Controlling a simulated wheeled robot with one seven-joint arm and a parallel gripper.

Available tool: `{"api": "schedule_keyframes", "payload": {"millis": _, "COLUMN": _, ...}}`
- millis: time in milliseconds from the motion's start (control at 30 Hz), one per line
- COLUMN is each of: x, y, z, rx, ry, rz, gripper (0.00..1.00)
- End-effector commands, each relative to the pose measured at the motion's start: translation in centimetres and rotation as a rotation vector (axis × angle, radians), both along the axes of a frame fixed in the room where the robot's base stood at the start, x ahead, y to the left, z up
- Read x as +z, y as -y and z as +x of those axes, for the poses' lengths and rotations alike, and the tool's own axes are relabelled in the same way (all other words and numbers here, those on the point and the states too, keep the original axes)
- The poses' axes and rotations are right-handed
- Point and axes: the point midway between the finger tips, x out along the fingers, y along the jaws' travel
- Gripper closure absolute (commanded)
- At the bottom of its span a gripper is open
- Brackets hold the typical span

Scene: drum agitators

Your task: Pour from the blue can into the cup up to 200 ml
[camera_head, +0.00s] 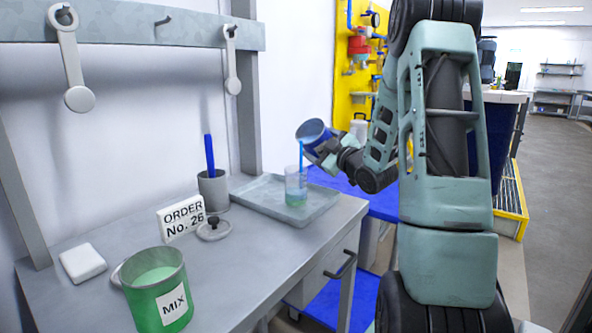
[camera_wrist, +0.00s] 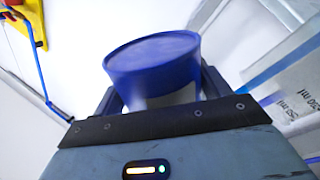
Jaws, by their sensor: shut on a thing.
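The blue can (camera_head: 313,133) is tilted, its mouth turned down to the left, above the cup. My gripper (camera_head: 328,150) is shut on the can. The can (camera_wrist: 155,62) fills the middle of the wrist view, between the fingers of my gripper (camera_wrist: 160,95). A thin blue stream runs from the can's lip down into the clear cup (camera_head: 296,176). The cup stands upright on a grey tray and holds green liquid in its lower part. In the wrist view the cup's wall (camera_wrist: 295,100) shows 250 ml and 200 ml marks; the liquid level cannot be read.
The grey tray (camera_head: 257,196) lies on the bench's back right.

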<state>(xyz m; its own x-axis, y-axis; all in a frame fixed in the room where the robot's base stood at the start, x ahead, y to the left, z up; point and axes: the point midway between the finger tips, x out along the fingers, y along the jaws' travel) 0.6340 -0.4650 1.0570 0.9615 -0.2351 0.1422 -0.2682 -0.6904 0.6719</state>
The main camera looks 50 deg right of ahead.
Motion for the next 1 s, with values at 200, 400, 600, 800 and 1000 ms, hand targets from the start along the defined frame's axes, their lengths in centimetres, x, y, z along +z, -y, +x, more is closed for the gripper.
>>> {"api": "schedule_keyframes", "payload": {"millis": 200, "x": 0.23, "y": -0.02, "z": 0.01, "rx": 0.0, "ry": 0.001, "rz": -0.017, "gripper": 0.61}}
{"api": "schedule_keyframes", "payload": {"millis": 400, "x": 0.32, "y": -0.04, "z": 0.02, "rx": 0.0, "ry": 0.0, "rz": -0.029, "gripper": 0.61}}
{"api": "schedule_keyframes", "payload": {"millis": 600, "x": 0.41, "y": -0.07, "z": 0.02, "rx": 0.0, "ry": -0.001, "rz": -0.043, "gripper": 0.61}}
{"api": "schedule_keyframes", "payload": {"millis": 800, "x": 0.18, "y": -0.07, "z": 0.02, "rx": 0.0, "ry": -0.002, "rz": -0.056, "gripper": 0.61}}
{"api": "schedule_keyframes", "payload": {"millis": 1000, "x": 0.01, "y": -0.06, "z": 0.02, "rx": 0.0, "ry": -0.003, "rz": -0.068, "gripper": 0.61}}
